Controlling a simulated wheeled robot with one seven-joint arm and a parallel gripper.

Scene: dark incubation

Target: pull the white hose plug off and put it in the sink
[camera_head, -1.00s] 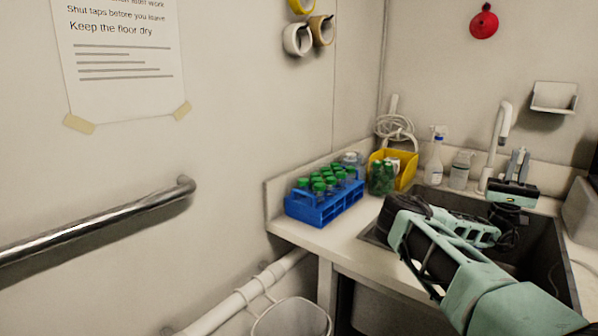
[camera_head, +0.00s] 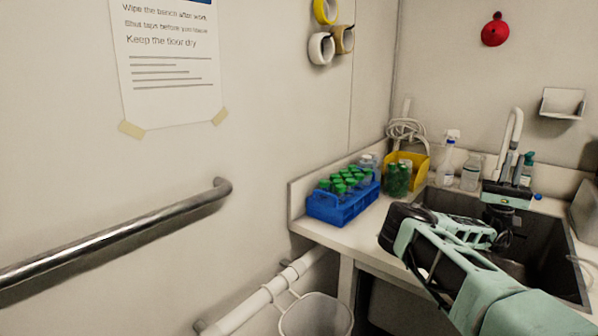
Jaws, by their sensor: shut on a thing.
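My gripper (camera_head: 511,170) points upward at the back of the dark sink (camera_head: 428,198), close in front of the white tap (camera_head: 515,125). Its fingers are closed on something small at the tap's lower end. The white hose plug is what sits there, but the fingers hide it and I cannot make out its outline. I cannot tell whether it is still on the hose or apart from it. My forearm crosses over the sink's front and hides part of the basin.
A blue rack (camera_head: 343,208) of green-capped bottles and a yellow bin (camera_head: 420,166) stand left of the sink. A spray bottle (camera_head: 446,160) and a clear bottle (camera_head: 471,174) stand behind it. A metal rail (camera_head: 110,240) runs along the left wall.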

